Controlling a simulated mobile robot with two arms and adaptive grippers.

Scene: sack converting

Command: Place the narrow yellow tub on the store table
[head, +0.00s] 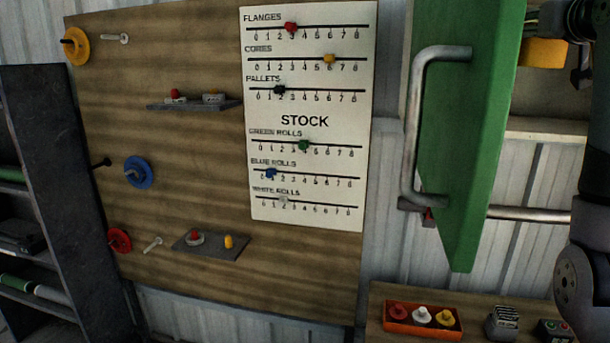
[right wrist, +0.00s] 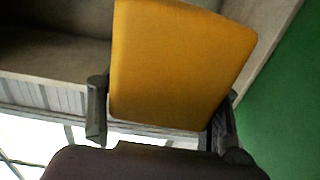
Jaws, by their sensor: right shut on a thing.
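The narrow yellow tub (head: 545,52) is at the top right of the head view, partly hidden behind the green door's edge. It also fills the upper middle of the right wrist view (right wrist: 183,55). My right gripper (right wrist: 162,95) is shut on the tub, with one dark finger on each side of it. In the head view the right arm comes down the right edge and the gripper is only partly visible. My left gripper is not in view. I cannot tell which surface is the store table.
A green door (head: 482,135) with a grey handle (head: 413,125) stands close left of the tub. A pale shelf (head: 545,128) is behind. Below, a wooden bench (head: 385,296) holds an orange tray (head: 397,326). A stock board (head: 308,150) hangs on the wooden panel (head: 190,70).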

